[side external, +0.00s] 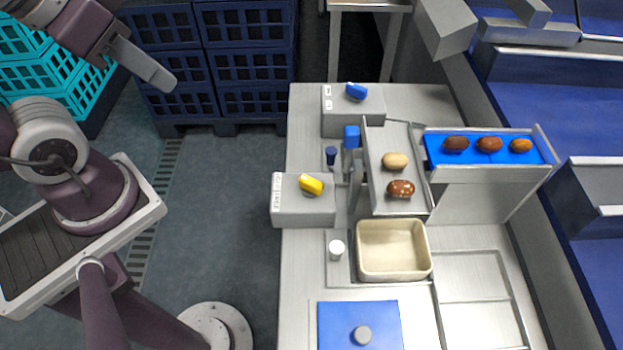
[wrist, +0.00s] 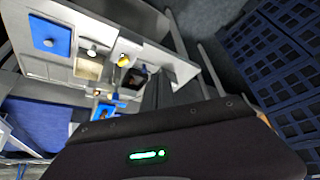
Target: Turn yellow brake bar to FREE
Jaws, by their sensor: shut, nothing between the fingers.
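The yellow brake bar (side external: 312,183) sits on top of a grey box (side external: 304,209) at the near-left edge of the steel bench. It lies slightly slanted, its right end lower in the picture. A white label (side external: 278,190) runs along the box's left side; its lettering is too small to read surely. The bar also shows small in the wrist view (wrist: 124,60). My gripper (side external: 168,82) is shut and empty, high at the upper left and well away from the bar. Its dark fingers show in the wrist view (wrist: 160,88).
A second grey box with a blue bar (side external: 356,91) stands behind, with a blue lever (side external: 351,137) between. A tray (side external: 412,207) holds two dates; a blue strip (side external: 434,150) holds three. Blue crates (side external: 185,60) stand behind.

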